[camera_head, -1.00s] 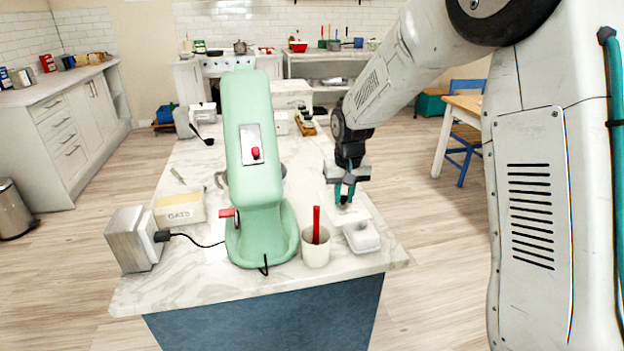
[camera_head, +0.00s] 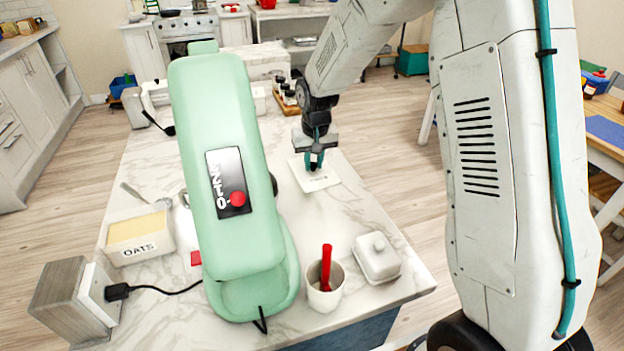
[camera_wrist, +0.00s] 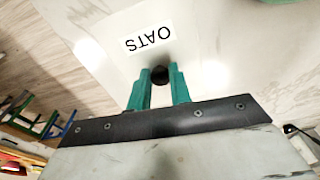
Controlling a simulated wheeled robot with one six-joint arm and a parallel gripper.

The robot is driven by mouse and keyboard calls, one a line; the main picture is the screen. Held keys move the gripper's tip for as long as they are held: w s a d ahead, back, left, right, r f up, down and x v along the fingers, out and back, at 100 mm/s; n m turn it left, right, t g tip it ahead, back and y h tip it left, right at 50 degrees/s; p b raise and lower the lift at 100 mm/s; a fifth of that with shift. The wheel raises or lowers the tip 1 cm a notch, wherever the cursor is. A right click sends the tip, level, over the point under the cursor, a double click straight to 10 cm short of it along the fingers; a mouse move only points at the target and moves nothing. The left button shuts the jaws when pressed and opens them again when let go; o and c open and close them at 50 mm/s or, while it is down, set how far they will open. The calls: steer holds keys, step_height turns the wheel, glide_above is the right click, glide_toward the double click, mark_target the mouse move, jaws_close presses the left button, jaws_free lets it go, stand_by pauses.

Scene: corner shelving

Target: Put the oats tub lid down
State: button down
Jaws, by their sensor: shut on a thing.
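The oats tub lid (camera_head: 317,181) is a pale flat square with a dark knob. In the wrist view, the lid (camera_wrist: 112,60) shows its white OATS label upside down. My gripper (camera_head: 314,165) is shut on the lid's dark knob, with its teal fingers (camera_wrist: 159,80) on either side of it. The lid is over the right part of the marble island; I cannot tell whether it touches the top. The open oats tub (camera_head: 138,240), cream with an OATS label, stands at the left of the island.
A mint-green stand mixer (camera_head: 225,170) stands between tub and lid. A white cup (camera_head: 324,290) with a red-handled tool and a white butter dish (camera_head: 377,258) stand near the front edge. A toaster-like grey box (camera_head: 75,303) is front left. Marble between lid and butter dish is clear.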

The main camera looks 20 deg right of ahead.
mark_target(315, 172)
steer(key=shift+d+f, duration=0.15)
steer(key=shift+f, duration=2.9)
steer(key=shift+s+f, duration=0.1)
steer(key=c, duration=1.3)
jaws_free()
